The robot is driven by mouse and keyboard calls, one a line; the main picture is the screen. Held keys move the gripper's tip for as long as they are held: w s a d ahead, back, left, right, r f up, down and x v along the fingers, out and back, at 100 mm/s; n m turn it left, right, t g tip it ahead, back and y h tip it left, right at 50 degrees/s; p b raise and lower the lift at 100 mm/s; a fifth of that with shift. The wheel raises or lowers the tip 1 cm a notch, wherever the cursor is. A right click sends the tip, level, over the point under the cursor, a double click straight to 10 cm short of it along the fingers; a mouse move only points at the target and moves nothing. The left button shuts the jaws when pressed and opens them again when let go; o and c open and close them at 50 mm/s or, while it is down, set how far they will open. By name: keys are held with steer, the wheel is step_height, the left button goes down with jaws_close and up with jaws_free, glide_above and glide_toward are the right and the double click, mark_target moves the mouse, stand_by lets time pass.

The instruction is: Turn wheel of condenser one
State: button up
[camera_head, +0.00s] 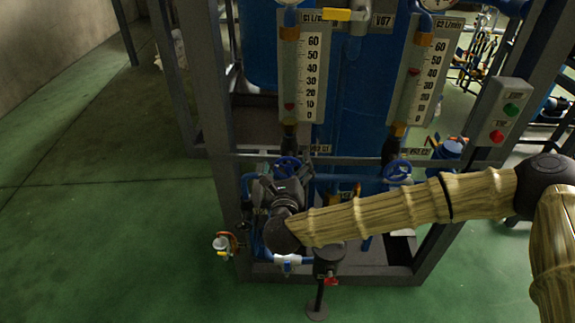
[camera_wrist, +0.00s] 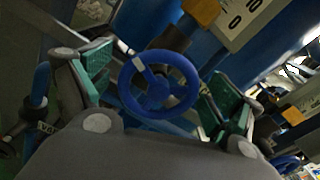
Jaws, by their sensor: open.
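The blue handwheel of condenser one (camera_head: 287,166) sits below the left flow gauge, partly hidden behind my gripper in the head view. In the wrist view the same wheel (camera_wrist: 185,62) shows nearly whole, with its spokes and hub facing the camera. My gripper (camera_head: 284,183) is in front of the lower part of the wheel. In the wrist view its teal-padded fingers (camera_wrist: 160,83) are spread wide, one to the left and one to the right of the wheel. I see a gap on each side and no clear contact.
A second blue handwheel (camera_head: 397,171) sits to the right under the C2 gauge (camera_head: 427,80). The C1 gauge (camera_head: 304,75) is above the first wheel. The green floor (camera_head: 110,220) at left is clear.

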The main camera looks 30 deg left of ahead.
steer(key=c, duration=1)
steer(key=shift+n, duration=0.3)
steer(key=n+b, duration=0.1)
steer(key=n, duration=0.2)
steer(key=shift+a+n, duration=0.1)
steer(key=shift+n, duration=0.2)
steer(key=n, duration=1)
steer(key=shift+s+a+f+n+b, duration=0.1)
steer(key=shift+f+n+b, duration=0.1)
steer(key=shift+n+b, duration=0.2)
steer(key=shift+f+n, duration=0.15)
steer(key=shift+n, duration=2.15)
